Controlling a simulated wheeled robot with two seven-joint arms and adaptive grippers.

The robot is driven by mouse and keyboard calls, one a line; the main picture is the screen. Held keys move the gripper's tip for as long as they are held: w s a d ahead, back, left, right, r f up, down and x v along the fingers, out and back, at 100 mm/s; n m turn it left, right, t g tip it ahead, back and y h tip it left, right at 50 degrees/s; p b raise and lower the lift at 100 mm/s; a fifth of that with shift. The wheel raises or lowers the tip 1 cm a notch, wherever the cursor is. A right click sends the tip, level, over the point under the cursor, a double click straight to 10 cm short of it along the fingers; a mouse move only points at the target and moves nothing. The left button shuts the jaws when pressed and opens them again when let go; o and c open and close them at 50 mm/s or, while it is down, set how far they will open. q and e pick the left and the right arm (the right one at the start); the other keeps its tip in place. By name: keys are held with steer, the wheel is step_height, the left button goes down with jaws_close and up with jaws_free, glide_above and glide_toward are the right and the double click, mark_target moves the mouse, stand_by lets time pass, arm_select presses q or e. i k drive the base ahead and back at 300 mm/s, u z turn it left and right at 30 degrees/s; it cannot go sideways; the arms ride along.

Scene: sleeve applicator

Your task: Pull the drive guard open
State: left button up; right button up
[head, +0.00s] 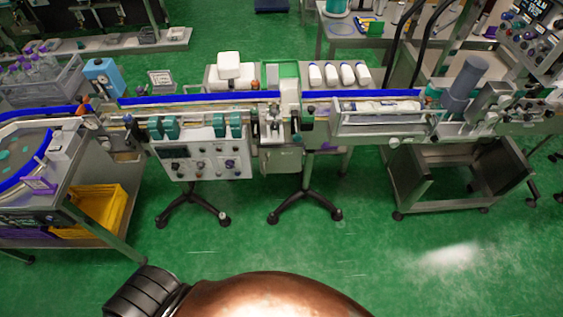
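A conveyor line with blue side rails (200,97) runs across the head view. I cannot tell for sure which part is the drive guard. A long grey box-like panel (380,129) sits on the front of the conveyor, right of the middle, with pale items showing above its edge. A control box (203,163) with knobs and a small display hangs under the line, left of the middle. Neither of my grippers is in view. Only a copper-coloured part and a dark ribbed part of my own body show at the bottom edge.
A turntable (22,150) stands at the left, above a yellow crate (100,208). An open-framed grey cart (455,175) stands at the right. Two black stand feet (305,205) spread on the green floor (300,245) below the line. The floor in front is clear.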

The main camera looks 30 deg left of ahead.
mark_target(283, 160)
steer(key=z, duration=0.05)
steer(key=k, duration=0.5)
steer(key=u, duration=0.85)
steer(key=i, duration=1.2)
steer(key=z, duration=0.8)
